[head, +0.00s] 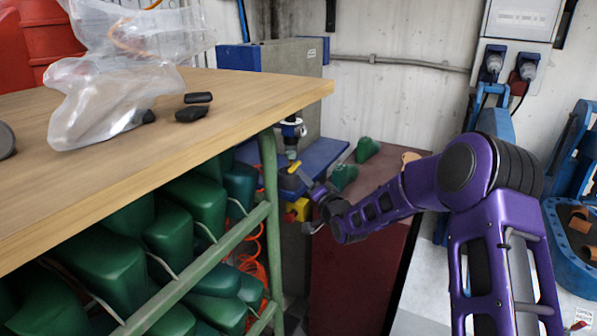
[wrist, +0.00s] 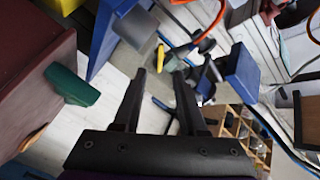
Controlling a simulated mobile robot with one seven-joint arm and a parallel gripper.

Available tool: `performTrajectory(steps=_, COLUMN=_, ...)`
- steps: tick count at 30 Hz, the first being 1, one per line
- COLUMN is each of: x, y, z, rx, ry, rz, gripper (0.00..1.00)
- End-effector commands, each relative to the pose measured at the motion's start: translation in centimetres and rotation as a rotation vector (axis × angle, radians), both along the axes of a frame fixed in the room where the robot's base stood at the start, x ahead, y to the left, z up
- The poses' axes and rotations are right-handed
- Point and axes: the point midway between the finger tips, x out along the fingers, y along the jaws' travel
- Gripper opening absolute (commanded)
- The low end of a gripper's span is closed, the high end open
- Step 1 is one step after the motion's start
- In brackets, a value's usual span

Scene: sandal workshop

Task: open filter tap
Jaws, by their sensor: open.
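A yellow lever (head: 294,167), which looks like the filter tap, sits below a small blue-and-white filter unit (head: 292,128) beside the bench's front corner. In the wrist view the yellow lever (wrist: 161,58) shows just beyond and between my fingertips, next to a grey rounded part (wrist: 171,63). My gripper (wrist: 160,73) is open with nothing between its fingers. It points toward the lever; whether a finger touches it I cannot tell. In the head view my gripper is partly hidden by its own wrist, close to the lever.
A wooden bench top (head: 230,100) and green rack frame (head: 268,190) stand left of my arm, with green shoe lasts (head: 190,195) on the rack. An orange coiled hose (head: 250,262) hangs near the rack post.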

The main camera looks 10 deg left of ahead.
Motion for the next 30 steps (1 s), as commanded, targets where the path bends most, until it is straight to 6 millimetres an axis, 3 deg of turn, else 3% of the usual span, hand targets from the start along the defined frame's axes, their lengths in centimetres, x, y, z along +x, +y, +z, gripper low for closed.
performTrajectory(steps=10, x=4.2, y=2.8, z=-0.1, rx=0.0, ry=0.0, rz=0.0, gripper=0.41)
performTrajectory(steps=24, x=5.2, y=3.4, z=0.0, rx=-0.001, ry=0.0, rz=0.001, gripper=0.41)
performTrajectory(steps=30, x=5.1, y=3.4, z=0.0, rx=-0.001, ry=-0.001, rz=0.0, gripper=0.07)
